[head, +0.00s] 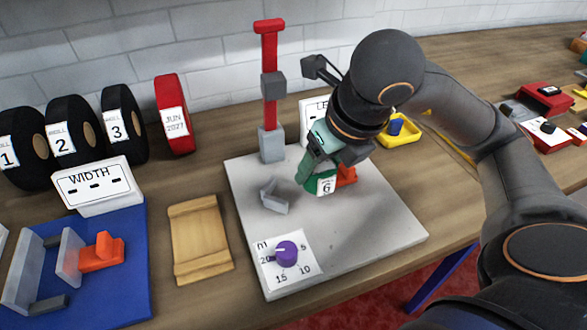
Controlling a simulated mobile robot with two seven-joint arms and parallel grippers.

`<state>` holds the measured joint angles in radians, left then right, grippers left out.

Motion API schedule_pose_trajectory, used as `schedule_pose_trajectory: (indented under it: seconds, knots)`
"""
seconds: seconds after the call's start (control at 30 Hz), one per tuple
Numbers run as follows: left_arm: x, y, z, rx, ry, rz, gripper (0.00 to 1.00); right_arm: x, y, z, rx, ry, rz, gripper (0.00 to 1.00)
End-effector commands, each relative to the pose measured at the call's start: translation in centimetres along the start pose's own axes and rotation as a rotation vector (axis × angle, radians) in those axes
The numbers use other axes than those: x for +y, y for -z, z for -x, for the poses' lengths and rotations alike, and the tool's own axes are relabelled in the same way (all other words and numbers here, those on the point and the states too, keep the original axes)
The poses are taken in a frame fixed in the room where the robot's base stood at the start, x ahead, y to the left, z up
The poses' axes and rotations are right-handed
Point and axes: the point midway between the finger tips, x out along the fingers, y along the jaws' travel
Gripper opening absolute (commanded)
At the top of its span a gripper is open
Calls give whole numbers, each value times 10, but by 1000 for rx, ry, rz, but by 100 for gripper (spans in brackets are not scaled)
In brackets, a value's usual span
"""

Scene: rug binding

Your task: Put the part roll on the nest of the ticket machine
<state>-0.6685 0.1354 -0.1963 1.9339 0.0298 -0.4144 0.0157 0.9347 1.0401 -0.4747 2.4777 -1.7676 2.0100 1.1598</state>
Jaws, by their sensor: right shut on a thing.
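The part roll, a small green piece with a white label marked 6 (326,185), is in my right gripper (313,170). The gripper is shut on it and hides most of its upper side. The ticket machine is a pale grey plate (375,238) with a red and grey post (268,75) at its back and a purple dial (286,253) at its front. The roll is over the plate; I cannot tell whether it touches. A small grey angled holder (273,197), perhaps the nest, stands left of the roll, apart from it. My left gripper is not in view.
An orange piece (346,175) is right beside the roll. Black numbered rolls (70,140) and a red roll (174,115) stand at the back left. A wooden block (200,240) and a blue fixture (130,285) lie left of the plate. A yellow tray (398,132) is behind.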

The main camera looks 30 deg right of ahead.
Motion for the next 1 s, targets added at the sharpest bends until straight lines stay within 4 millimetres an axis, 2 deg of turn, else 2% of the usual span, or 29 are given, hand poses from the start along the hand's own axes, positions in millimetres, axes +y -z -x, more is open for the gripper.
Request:
schedule_pose_trajectory:
  seconds: [0.07, 0.1, 0.17, 0.3, 0.4, 0.57, 0.67, 0.8, 1.0]
  knots:
    - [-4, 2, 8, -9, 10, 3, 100, 0, -4, -2, 9, -1, -2, 8]
    - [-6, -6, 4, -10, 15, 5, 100, 1, -10, -15, 8, -3, -5, 8]
    - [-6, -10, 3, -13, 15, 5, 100, 1, -22, -28, 8, -2, -5, 8]
    - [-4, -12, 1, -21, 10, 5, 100, 0, -30, -61, 8, 1, -3, 8]
    - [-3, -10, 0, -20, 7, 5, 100, 0, -35, -76, 5, 4, -2, 8]
    - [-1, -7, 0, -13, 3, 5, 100, 1, -40, -87, 3, 2, -2, 8]
    - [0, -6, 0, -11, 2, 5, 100, 1, -43, -100, 5, 2, -3, 8]
    - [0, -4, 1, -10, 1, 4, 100, 0, -34, -118, 5, 3, -1, 8]
    - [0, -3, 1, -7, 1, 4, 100, 0, -32, -125, 0, 2, -1, 8]
